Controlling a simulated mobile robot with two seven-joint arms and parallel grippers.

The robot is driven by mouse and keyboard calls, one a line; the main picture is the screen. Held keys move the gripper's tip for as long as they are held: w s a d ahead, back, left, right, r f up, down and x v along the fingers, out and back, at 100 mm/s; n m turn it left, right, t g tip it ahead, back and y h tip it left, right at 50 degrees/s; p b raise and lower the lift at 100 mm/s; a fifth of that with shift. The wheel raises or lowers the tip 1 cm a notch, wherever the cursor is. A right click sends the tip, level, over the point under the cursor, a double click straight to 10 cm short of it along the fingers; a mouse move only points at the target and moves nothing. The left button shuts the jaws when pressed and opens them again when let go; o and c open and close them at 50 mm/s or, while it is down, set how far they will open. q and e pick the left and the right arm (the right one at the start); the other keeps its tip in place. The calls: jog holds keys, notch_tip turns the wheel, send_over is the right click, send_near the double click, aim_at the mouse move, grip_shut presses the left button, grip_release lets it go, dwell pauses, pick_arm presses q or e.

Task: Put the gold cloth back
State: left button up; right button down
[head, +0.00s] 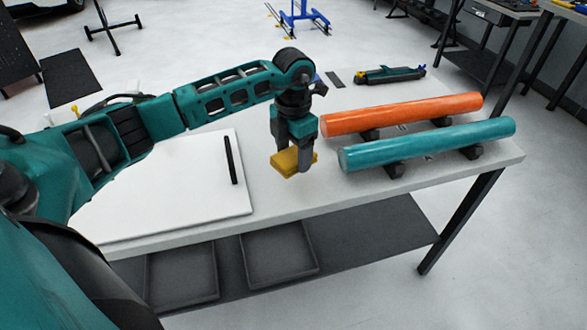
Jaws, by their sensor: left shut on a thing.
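The gold cloth (287,163) is a small yellow folded block in the head view. My left gripper (294,163) points down and is shut on it, over the middle of the table between the white board and the rolls. I cannot tell whether the cloth touches the table top or hangs just above it. My right gripper is not in view.
An orange roll (400,113) and a teal roll (430,144) lie on dark supports at the right. A white board (170,190) with a black bar (231,160) lies at the left. A teal tool (390,75) is at the back. The table (300,200) has bare front room.

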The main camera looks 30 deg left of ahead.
aim_at(294, 180)
pick_arm(q)
jog(key=shift+f, duration=2.6)
jog(key=shift+f+b, duration=0.2)
jog(key=shift+b, duration=0.15)
jog(key=o, duration=1)
